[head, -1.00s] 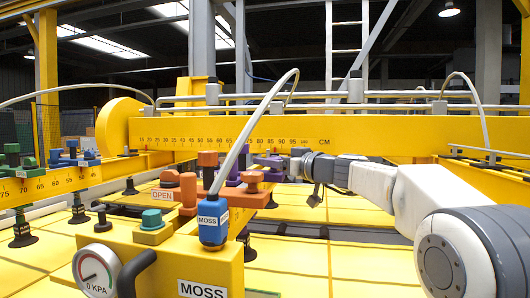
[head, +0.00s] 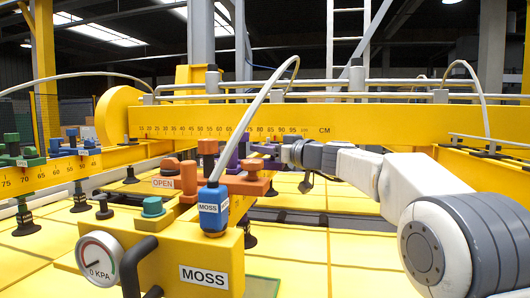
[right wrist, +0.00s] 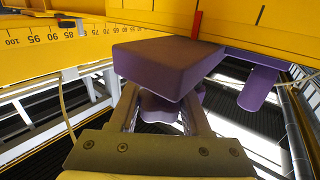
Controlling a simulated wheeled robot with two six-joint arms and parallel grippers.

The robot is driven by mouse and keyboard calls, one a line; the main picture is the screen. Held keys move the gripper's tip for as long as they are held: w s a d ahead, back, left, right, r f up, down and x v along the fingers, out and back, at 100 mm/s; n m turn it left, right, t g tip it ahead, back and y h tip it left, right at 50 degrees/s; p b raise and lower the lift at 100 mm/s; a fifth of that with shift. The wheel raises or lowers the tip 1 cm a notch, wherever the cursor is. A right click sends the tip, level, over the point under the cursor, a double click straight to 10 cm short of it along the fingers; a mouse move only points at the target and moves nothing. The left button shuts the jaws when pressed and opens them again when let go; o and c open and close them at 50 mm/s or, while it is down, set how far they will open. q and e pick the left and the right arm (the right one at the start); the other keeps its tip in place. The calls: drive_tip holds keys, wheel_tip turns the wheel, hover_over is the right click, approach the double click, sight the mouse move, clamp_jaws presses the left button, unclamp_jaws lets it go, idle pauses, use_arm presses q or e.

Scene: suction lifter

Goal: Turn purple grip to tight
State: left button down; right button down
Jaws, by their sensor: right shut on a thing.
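The purple grip (right wrist: 165,62) fills the middle of the right wrist view as a large block with a flat, slanted face. A rounded purple part (right wrist: 158,106) shows below it, between my fingers. My right gripper (right wrist: 160,100) is shut on the purple grip, with a finger on each side. In the head view the right gripper (head: 272,152) reaches in from the right to the purple parts (head: 236,158), which are partly hidden behind the orange valve and the hose. No tight marking is readable. My left gripper is not in view.
A yellow scaled beam (head: 360,122) runs behind. Another purple tab (right wrist: 258,88) lies right of the grip.

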drive_tip(key=shift+f+m+t+h+b, duration=0.35)
drive_tip(key=shift+m+t+h+b, duration=0.2)
drive_tip(key=shift+b, duration=0.45)
drive_tip(key=shift+w+d+r+m+t+h+b, duration=0.15)
drive_tip(key=shift+m+t+h+b, duration=0.45)
drive_tip(key=shift+h, duration=0.35)
drive_tip(key=shift+w+d+r+m+t+h+p, duration=0.15)
drive_tip(key=shift+m+t+h+p, duration=0.25)
drive_tip(key=shift+m+h, duration=0.5)
use_arm(q)
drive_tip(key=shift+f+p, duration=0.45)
drive_tip(key=shift+p, duration=0.7)
use_arm(e)
drive_tip(key=m+h, duration=0.1)
drive_tip(key=t+h, duration=0.1)
drive_tip(key=h, duration=0.1)
drive_tip(key=shift+d+m, duration=0.35)
drive_tip(key=c, duration=0.6)
unclamp_jaws()
drive_tip(key=shift+w, duration=0.1)
drive_tip(key=shift+c, duration=0.2)
